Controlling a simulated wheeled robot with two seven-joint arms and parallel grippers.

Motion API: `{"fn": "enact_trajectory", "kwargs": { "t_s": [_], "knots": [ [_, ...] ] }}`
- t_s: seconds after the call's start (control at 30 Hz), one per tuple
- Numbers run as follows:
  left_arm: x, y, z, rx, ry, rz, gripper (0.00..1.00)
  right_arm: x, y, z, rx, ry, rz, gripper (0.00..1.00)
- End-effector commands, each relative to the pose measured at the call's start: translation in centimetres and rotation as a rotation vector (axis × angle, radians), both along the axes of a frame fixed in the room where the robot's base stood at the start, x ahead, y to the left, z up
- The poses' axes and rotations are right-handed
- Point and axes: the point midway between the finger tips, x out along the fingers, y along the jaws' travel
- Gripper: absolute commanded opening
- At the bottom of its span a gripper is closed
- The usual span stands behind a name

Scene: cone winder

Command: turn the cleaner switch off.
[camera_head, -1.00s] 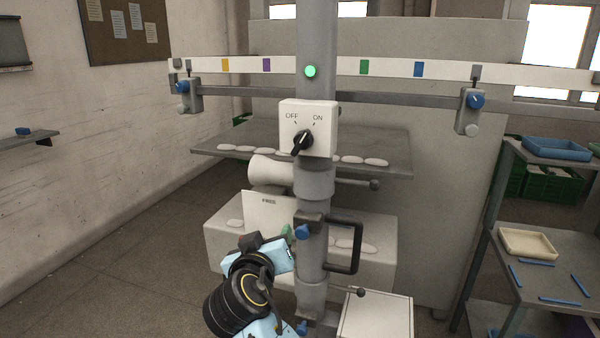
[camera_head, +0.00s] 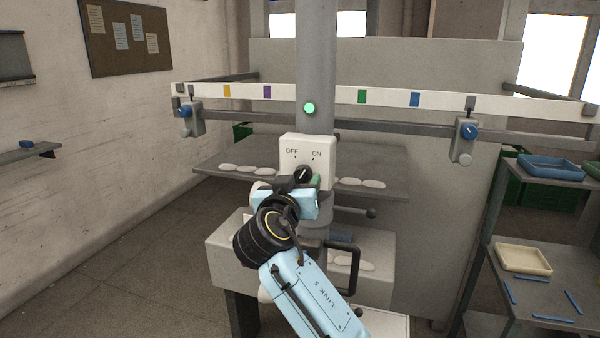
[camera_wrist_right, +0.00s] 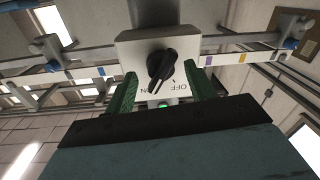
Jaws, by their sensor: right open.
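The cleaner switch is a white box (camera_head: 309,146) on the grey column, marked OFF at left and ON at right. Its black knob (camera_head: 303,174) appears turned toward ON. My right gripper (camera_head: 302,182) is at the lower front of the box and hides part of it. In the right wrist view, which shows the labels upside down, the knob (camera_wrist_right: 160,66) lies between the two green fingers of my open right gripper (camera_wrist_right: 161,76). There is a gap on each side of the knob. My left gripper is not in view.
A green lamp (camera_head: 309,108) glows on the column (camera_head: 316,50) above the switch. A white rail (camera_head: 390,97) with coloured marks crosses behind. A grey shelf (camera_head: 395,186) with pale oval pieces is behind the switch. A black handle (camera_head: 352,262) sticks out below right.

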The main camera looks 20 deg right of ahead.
Motion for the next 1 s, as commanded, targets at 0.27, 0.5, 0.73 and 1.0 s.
{"fn": "enact_trajectory", "kwargs": {
  "t_s": [0.27, 0.5, 0.73, 1.0],
  "knots": [
    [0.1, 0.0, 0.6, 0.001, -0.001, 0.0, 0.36, 1.6, -1.0, 0.0, -0.001, 0.001, 0.0, 0.55],
    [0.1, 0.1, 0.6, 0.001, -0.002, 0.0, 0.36, 1.6, -1.0, -0.1, 0.001, 0.001, 0.0, 0.54],
    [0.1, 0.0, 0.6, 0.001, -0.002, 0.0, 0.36, 1.6, -1.0, 0.0, 0.001, 0.001, 0.0, 0.24],
    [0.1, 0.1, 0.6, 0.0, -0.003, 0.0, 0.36, 1.6, -0.9, -0.1, -0.005, 0.004, 0.0, 0.11]
  ]
}}
